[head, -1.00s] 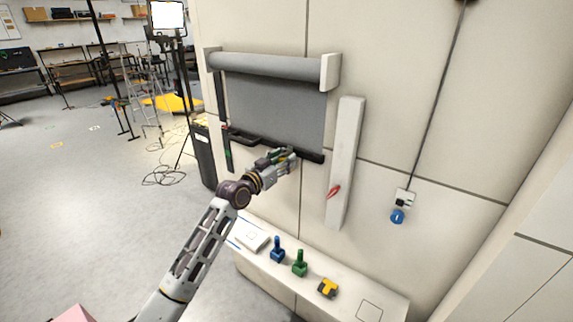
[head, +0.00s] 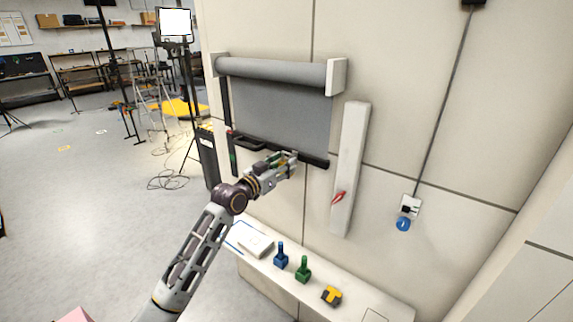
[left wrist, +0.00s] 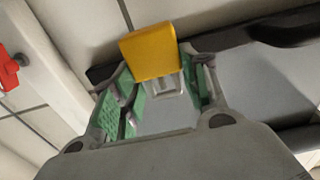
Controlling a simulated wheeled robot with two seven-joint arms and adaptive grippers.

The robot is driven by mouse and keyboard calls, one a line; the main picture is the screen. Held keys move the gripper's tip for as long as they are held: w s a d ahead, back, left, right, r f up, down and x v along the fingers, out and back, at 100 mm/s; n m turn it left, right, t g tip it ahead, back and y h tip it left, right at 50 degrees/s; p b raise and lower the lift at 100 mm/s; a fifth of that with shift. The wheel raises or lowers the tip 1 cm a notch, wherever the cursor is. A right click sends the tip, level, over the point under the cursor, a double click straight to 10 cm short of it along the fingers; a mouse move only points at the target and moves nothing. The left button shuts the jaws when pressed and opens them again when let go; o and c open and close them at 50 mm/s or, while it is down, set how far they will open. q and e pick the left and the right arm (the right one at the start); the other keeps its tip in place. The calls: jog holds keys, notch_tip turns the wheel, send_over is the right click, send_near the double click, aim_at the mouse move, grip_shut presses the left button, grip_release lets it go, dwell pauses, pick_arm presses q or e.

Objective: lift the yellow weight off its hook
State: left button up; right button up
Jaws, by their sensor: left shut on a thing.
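My left gripper (head: 292,160) is at the lower dark bar (head: 313,160) of the grey roller screen on the wall. In the left wrist view a yellow weight (left wrist: 150,52) sits between the green-padded fingertips, which are shut on it. A pale loop-like part (left wrist: 168,88) shows just below the weight, between the fingers. The dark bar passes behind the weight in that view. I cannot tell whether the weight still touches a hook; the contact is hidden. In the head view the gripper mostly hides the weight. My right gripper is not in view.
Below, a white ledge holds a blue piece (head: 281,256), a green piece (head: 303,270) and a yellow-black block (head: 331,295). Right of the screen (head: 280,112) a pale upright panel carries a red lever (head: 338,197).

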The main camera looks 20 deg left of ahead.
pick_arm(q)
jog(key=b+v, duration=0.2)
jog(key=v, duration=1.3)
jog(key=shift+s+b, duration=0.2)
jog(key=shift+b, duration=0.1)
jog(key=shift+r, duration=0.1)
jog(key=shift+a, duration=0.1)
